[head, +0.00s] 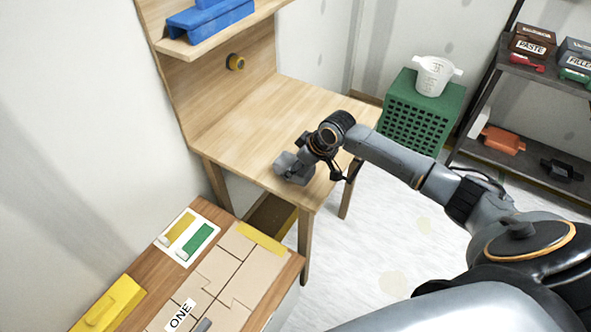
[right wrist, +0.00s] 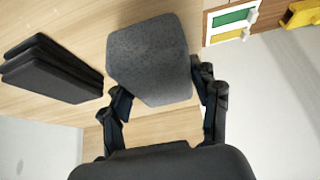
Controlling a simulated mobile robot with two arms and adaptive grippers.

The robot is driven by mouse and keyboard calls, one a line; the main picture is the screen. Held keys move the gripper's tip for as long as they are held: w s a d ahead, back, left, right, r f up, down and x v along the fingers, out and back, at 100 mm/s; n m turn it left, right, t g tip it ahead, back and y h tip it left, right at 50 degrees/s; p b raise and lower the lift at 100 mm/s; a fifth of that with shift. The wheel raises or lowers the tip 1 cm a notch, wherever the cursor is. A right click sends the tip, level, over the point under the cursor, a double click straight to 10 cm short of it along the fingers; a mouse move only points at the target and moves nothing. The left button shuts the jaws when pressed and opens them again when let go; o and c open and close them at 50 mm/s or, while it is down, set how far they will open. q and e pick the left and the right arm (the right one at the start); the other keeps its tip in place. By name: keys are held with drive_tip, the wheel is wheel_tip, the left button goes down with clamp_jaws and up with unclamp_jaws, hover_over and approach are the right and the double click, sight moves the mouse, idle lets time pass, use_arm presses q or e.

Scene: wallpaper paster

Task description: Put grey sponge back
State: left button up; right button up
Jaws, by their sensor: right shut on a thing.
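The grey sponge (right wrist: 150,60) is a speckled block between the two dark fingers of my right gripper (right wrist: 162,92) in the right wrist view. The fingers are shut on its sides. In the head view my right arm reaches in from the right, and the right gripper (head: 312,160) is over the front part of the wooden table (head: 262,122). Whether the sponge touches the tabletop is hard to tell. My left gripper is not in view.
A stack of dark pads (right wrist: 52,68) lies beside the sponge in the right wrist view. A blue tray (head: 208,20) sits on the shelf above the table. A green crate (head: 412,120) with a white bucket (head: 435,76) stands behind right. The table's left-back area is clear.

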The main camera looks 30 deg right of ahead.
wheel_tip(320, 180, down, 2)
drive_tip(key=shift+s+f, duration=0.1)
drive_tip(key=shift+f, duration=0.15)
drive_tip(key=shift+f, duration=0.15)
drive_tip(key=o, duration=1.2)
drive_tip(key=v, duration=0.1)
drive_tip(key=b+v, duration=0.1)
drive_tip(key=v, duration=0.3)
drive_tip(key=shift+d+b, duration=0.3)
drive_tip(key=shift+d, duration=0.05)
drive_tip(key=v, duration=0.8)
drive_tip(key=shift+s+r, duration=0.15)
drive_tip(key=shift+r, duration=0.2)
